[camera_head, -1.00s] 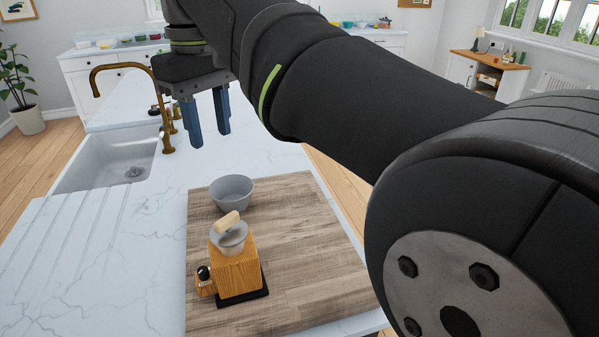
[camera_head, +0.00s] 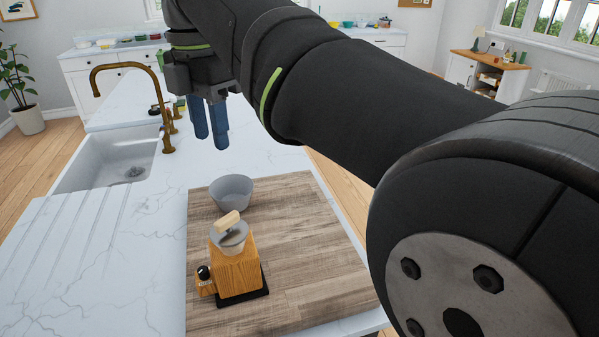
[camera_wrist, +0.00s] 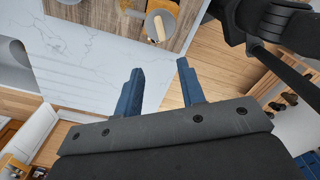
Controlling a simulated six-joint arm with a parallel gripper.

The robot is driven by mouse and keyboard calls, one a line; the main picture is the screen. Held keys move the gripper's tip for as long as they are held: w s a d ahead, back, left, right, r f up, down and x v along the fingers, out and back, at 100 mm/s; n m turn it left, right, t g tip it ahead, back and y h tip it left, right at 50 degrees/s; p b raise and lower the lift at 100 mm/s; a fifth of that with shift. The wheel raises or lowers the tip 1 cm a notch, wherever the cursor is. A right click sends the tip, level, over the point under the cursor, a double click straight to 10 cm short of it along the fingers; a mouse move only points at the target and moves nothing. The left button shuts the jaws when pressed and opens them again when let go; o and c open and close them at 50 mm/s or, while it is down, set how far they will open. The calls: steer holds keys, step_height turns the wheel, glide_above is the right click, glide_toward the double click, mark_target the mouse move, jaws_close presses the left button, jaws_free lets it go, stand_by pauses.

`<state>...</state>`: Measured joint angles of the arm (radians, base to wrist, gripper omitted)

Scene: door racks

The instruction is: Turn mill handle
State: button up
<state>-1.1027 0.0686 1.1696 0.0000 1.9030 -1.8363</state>
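The mill (camera_head: 236,268) stands upright on the wooden board, with a wooden box body on a black base. Its handle (camera_head: 228,221) is a pale wooden grip above the round grey top. In the wrist view the mill's handle (camera_wrist: 157,28) shows near the top edge, with the mill's body partly cut off. My gripper (camera_head: 214,143) hangs in the air behind the mill and the bowl, fingers down, touching nothing. In the wrist view my gripper (camera_wrist: 159,72) shows two blue fingers apart with nothing between them.
A grey bowl (camera_head: 231,191) sits on the wooden board (camera_head: 310,250) just behind the mill. A sink (camera_head: 110,165) with a brass tap (camera_head: 130,68) lies to the left. The white counter (camera_head: 90,260) left of the board is clear. My arm crosses above the board's right side.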

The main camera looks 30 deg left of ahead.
mark_target(226, 217)
step_height(226, 217, down, 17)
steer(key=shift+r, duration=0.1)
stand_by(0.3)
jaws_close()
